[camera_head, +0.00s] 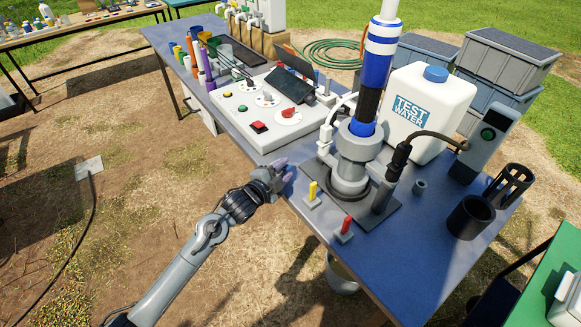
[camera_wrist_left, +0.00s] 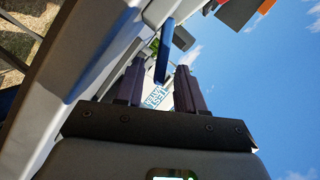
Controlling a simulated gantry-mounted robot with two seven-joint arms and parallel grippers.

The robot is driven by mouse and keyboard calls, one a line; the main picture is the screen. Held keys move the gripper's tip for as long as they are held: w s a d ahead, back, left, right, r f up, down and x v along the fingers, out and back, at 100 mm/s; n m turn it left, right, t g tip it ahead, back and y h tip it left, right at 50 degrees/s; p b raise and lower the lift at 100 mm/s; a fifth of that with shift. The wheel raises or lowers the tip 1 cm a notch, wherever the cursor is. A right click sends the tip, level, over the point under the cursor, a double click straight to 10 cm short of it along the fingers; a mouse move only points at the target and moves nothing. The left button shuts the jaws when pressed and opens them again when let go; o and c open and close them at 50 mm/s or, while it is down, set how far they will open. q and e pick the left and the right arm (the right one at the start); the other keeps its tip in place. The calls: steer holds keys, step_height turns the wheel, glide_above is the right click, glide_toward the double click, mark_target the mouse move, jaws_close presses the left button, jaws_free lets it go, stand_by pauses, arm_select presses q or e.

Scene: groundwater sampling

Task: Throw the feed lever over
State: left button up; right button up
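My left gripper (camera_head: 284,174) is at the near edge of the blue table, beside the near right corner of the white control panel (camera_head: 265,112). In the left wrist view its two dark fingers (camera_wrist_left: 158,88) stand apart. A blue bar-like lever (camera_wrist_left: 166,50) shows between and beyond the fingertips, and I see no grip on it. In the head view this blue piece is not clear behind the hand. A yellow lever (camera_head: 313,190) and a red lever (camera_head: 346,226) stand upright on small bases near the pump. I cannot tell by label which is the feed lever. My right gripper is out of view.
The grey pump (camera_head: 352,160) with its blue-and-white column stands right of the hand. Behind it is the TEST WATER jug (camera_head: 428,105). Black cups (camera_head: 470,216) stand at the right. The blue table (camera_head: 385,285) is bare at its near right.

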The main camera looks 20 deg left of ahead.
mark_target(285, 169)
arm_select(q)
steer(key=shift+b+x, duration=0.35)
steer(key=shift+x, duration=1.6)
jaws_close()
